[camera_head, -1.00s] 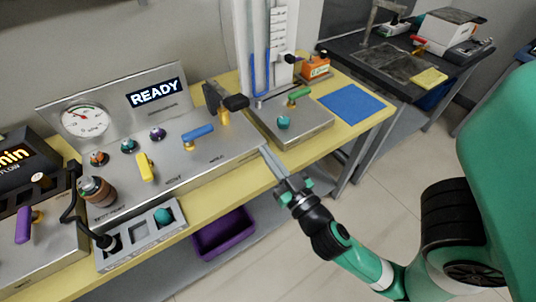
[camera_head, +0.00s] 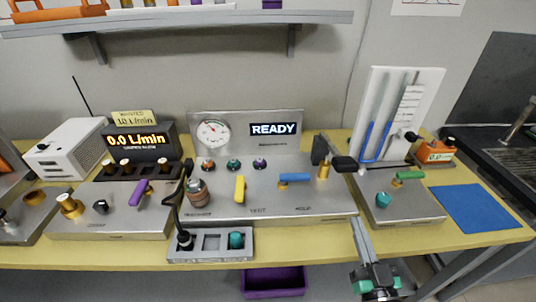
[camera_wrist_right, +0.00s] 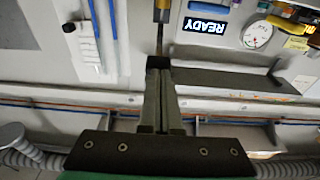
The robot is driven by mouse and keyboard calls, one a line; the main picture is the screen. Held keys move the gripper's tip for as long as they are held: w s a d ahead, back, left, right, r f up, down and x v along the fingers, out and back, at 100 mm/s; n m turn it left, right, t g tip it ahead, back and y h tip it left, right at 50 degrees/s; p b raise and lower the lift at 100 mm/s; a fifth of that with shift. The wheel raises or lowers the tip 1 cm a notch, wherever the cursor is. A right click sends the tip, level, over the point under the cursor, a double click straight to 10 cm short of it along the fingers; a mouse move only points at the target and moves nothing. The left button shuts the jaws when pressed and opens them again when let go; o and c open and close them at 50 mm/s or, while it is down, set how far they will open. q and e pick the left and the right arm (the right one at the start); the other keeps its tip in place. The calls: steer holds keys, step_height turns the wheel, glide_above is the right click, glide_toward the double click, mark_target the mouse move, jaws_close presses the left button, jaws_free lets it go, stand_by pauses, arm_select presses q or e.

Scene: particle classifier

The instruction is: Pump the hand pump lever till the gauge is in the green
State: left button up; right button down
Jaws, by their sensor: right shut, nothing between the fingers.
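The round white gauge (camera_head: 213,133) stands on the panel's upright back, left of the lit READY display (camera_head: 273,129); its needle is too small to read exactly. The pump lever seems to be the black-gripped handle (camera_head: 345,163) beside a brass post (camera_head: 324,170) at the panel's right end. My right gripper (camera_head: 357,222) is shut and empty at the bench's front edge, below the lever in the picture. My left gripper is not in view.
A yellow handle (camera_head: 240,189) and a blue handle (camera_head: 295,178) stand on the panel. A tray (camera_head: 211,257) sits in front. A plate with a green handle (camera_head: 410,176) and a blue mat (camera_head: 468,207) lie to the right. A purple bin (camera_head: 274,282) is below.

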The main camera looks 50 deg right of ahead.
stand_by(0.8)
steer(key=w+d+r+g+y+p, duration=0.1)
steer(key=r+p, duration=0.8)
steer(key=p, duration=1.1)
steer(key=w+d+r+g+y+p, duration=0.1)
steer(key=r+g+y+p, duration=0.3)
steer(key=p, duration=1.7)
step_height(320, 180, up, 5)
steer(key=shift+w+d+r, duration=0.2)
steer(key=shift+w+d, duration=0.05)
steer(key=shift+w, duration=0.45)
steer(key=shift+d, duration=0.1)
